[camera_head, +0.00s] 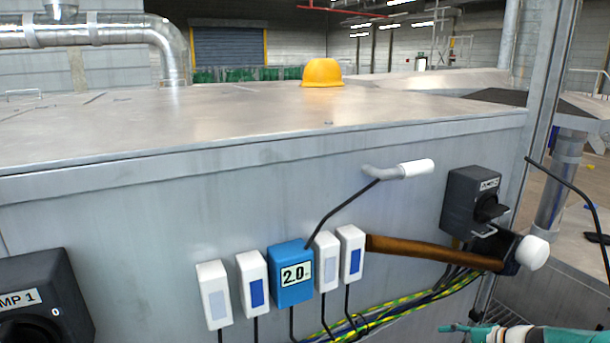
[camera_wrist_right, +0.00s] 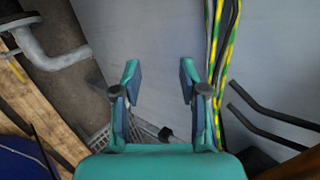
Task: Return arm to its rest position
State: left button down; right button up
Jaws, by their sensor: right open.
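My right gripper (camera_wrist_right: 159,75) is open in the right wrist view. Its two teal fingers with dark pads stand apart, and nothing is between them. Behind the fingers are a grey panel and part of the floor. In the head view a teal and white part of my arm shows at the bottom right edge, below the pump switch; most of it is cut off. My left gripper is not in view.
A metal cabinet (camera_head: 130,220) fills the head view, with a yellow hard hat (camera_head: 323,73) on top. A blue box (camera_head: 291,272), white boxes and a dark switch (camera_head: 472,203) line its front. Yellow-green cables (camera_wrist_right: 222,75) run beside the right gripper.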

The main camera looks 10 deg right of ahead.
jog(key=s+a+f+n+g, duration=0.1)
jog(key=s+a+f+g, duration=0.1)
jog(key=a+f, duration=0.3)
jog(key=s+a+f+n+g, duration=0.2)
jog(key=s+a+f, duration=0.2)
jog(key=a+f, duration=0.1)
jog(key=s+a+f+n+g, duration=0.1)
jog(key=s+a+f+g, duration=0.1)
jog(key=s+a+f, duration=0.2)
jog(key=shift+a+f+n+h, duration=0.15)
jog(key=shift+a+f, duration=0.35)
jog(key=shift+a, duration=0.35)
jog(key=shift+a+f+n+h, duration=0.15)
jog(key=shift+a+f, duration=0.35)
jog(key=shift+a, duration=0.3)
jog(key=s+a+f+n+g+b, duration=0.1)
jog(key=s+a+f+n, duration=0.2)
jog(key=s+a, duration=0.5)
jog(key=s+a+f+n+g, duration=0.1)
jog(key=s+a+f+n, duration=0.1)
jog(key=s+a+n, duration=0.4)
jog(key=s+a, duration=0.2)
jog(key=s, duration=0.1)
jog(key=shift+s+a+f+g+b, duration=0.3)
jog(key=shift+s+a+f+b, duration=0.1)
jog(key=shift+a, duration=0.1)
